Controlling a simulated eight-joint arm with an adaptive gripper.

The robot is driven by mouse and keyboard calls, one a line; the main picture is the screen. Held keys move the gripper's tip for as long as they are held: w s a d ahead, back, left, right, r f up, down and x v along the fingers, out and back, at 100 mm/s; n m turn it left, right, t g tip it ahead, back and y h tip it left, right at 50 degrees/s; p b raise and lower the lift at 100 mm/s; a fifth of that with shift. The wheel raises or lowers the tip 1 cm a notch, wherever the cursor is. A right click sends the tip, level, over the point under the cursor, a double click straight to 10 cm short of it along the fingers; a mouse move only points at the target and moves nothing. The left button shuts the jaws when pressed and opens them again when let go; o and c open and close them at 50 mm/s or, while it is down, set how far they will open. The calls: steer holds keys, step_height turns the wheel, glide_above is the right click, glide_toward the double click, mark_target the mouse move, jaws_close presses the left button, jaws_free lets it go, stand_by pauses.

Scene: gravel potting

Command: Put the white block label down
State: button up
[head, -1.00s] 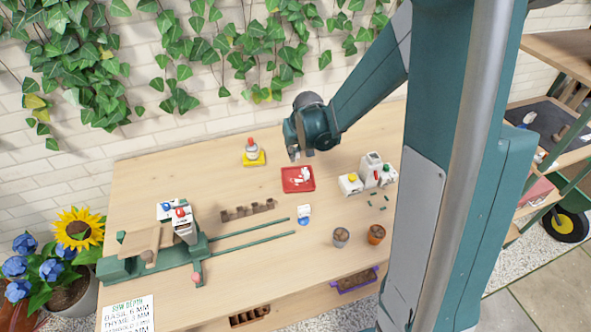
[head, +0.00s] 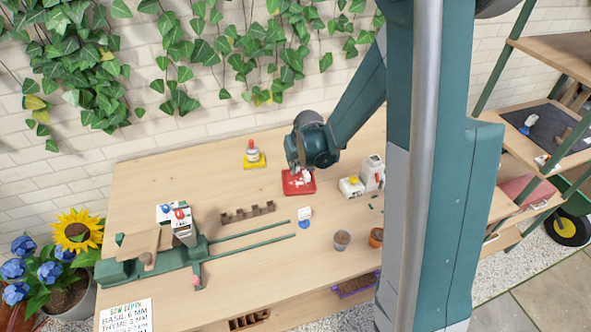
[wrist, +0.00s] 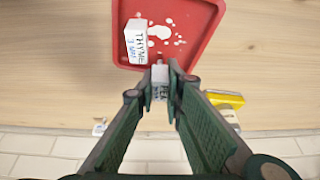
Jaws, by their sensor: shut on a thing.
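My gripper (wrist: 160,90) is shut on a small white block (wrist: 160,73), held at the near edge of the red tray in the wrist view. The fingers hide part of this block and any lettering on it. In the head view my gripper (head: 298,170) is low over the red tray (head: 310,190). The tray also fills the top of the wrist view (wrist: 203,30). Another white block, lettered THYME 3 MM (wrist: 136,42), is in the tray, left of my fingertips, with white splotches beside it. I cannot tell whether the held block touches the tray.
A yellow-based item (head: 254,160) stands left of the tray; white containers (head: 352,187) stand right of it. A brown notched rack (head: 248,213), a white-and-blue item (head: 304,217) and two pots (head: 342,240) are nearer the front. Bare wood lies left of the tray.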

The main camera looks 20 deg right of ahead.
steer(key=shift+f, duration=1)
steer(key=shift+f, duration=0.15)
steer(key=o, duration=0.7)
steer(key=shift+p+v, duration=0.85)
steer(key=shift+v, duration=5.3)
steer(key=shift+w, duration=0.1)
